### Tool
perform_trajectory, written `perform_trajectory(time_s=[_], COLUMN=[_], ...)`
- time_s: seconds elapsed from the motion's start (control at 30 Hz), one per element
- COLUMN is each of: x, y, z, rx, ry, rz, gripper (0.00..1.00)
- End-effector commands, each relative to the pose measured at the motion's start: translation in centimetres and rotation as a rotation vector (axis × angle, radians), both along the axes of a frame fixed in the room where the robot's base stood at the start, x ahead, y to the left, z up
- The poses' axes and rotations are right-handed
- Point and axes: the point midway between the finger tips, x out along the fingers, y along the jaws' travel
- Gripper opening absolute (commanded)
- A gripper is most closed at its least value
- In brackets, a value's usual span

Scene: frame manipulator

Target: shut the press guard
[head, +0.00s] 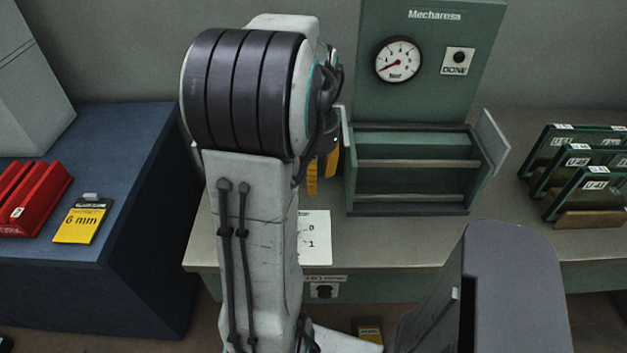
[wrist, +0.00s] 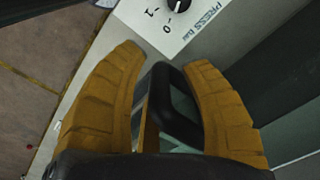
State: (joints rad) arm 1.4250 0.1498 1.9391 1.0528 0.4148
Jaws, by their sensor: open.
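The green press (head: 430,70) stands on the bench with a gauge on its upright. Its bay (head: 410,145) is open at the front, with pale bars across it. A pale side panel (head: 493,140) angles outward at its right; I cannot tell whether this is the guard. My gripper (head: 322,172) is left of the bay, mostly hidden behind my arm. In the wrist view my gripper (wrist: 168,75) has its yellow fingers apart. A black loop-like piece (wrist: 178,115) lies between them; I cannot tell whether it is the guard's handle or touches the fingers.
A white switch plate (wrist: 165,25) with a black knob lies beyond the fingertips in the wrist view. Several green racks (head: 585,175) stand at the right of the bench. A red holder (head: 30,200) and yellow card (head: 82,220) lie on the blue cabinet (head: 130,150).

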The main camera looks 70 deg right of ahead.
Motion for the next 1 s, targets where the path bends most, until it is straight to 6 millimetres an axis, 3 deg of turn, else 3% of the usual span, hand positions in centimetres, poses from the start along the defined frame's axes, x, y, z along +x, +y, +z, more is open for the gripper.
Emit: perform_trajectory(time_s=[0.2,0.6,1.0], x=[0.0,0.0,0.0], y=[0.0,0.0,0.0], z=[-1.5,-1.8,-1.8], rx=[0.001,0.0,0.0], ry=[0.0,0.0,0.0], rz=[0.001,0.001,0.001], gripper=[0.41,0.43,0.07])
